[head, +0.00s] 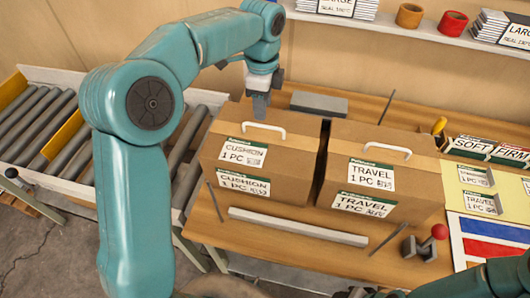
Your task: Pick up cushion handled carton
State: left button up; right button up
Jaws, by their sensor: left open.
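The cushion carton (221,176) is a brown box on the wooden bench, with labels reading CUSHION 1 PC and a white handle (264,128) on top. My left gripper (260,113) points down just behind and above the handle, at the carton's back part. It looks empty, and its jaws are open. I cannot tell whether the fingers touch the carton. The travel carton (325,193), with a similar white handle (387,146), stands close on the right. Part of my right arm shows at the bottom right; its gripper is not clearly visible.
A roller conveyor (40,120) lies on the left. A pale bar (297,227) lies in front of the cartons, and a grey block (318,103) lies behind. A red-knobbed tool (420,248) stands front right. A shelf (400,27) runs along the back.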

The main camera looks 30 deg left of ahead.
aim_at(263, 126)
pick_arm(q)
jog(key=shift+d+f, duration=0.1)
jog(key=shift+f, duration=2.7)
jog(key=shift+s, duration=0.15)
jog(key=c, duration=0.4)
grip_shut()
jog(key=shift+r, duration=0.1)
